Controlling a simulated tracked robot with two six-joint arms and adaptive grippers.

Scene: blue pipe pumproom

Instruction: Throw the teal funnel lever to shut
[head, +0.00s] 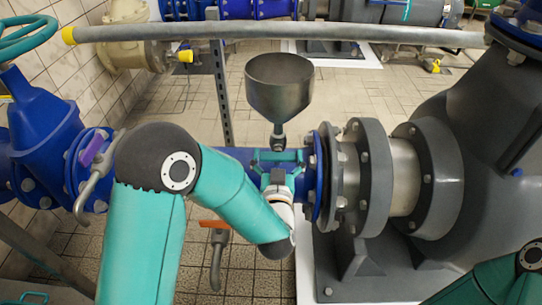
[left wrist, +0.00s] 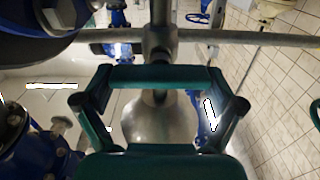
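The grey funnel (head: 280,88) stands upright in the middle of the head view, with a small fitting (head: 279,142) under its narrow end. In the left wrist view its metal cone (left wrist: 152,122) shows behind my fingers. A teal crossbar (left wrist: 160,74), which looks like the lever, lies across between the fingertips of my left gripper (head: 277,163). The fingers are spread wide, one at each end of the bar. I cannot tell whether they touch it, as gripper and bar share one colour. My right gripper is out of the picture.
A blue pipe with a flange (head: 317,175) runs behind my left gripper to the big grey pump (head: 470,150). A grey rail (head: 270,32) crosses behind the funnel. An orange-handled valve (head: 215,224) and a purple-handled valve (head: 93,148) are to the left.

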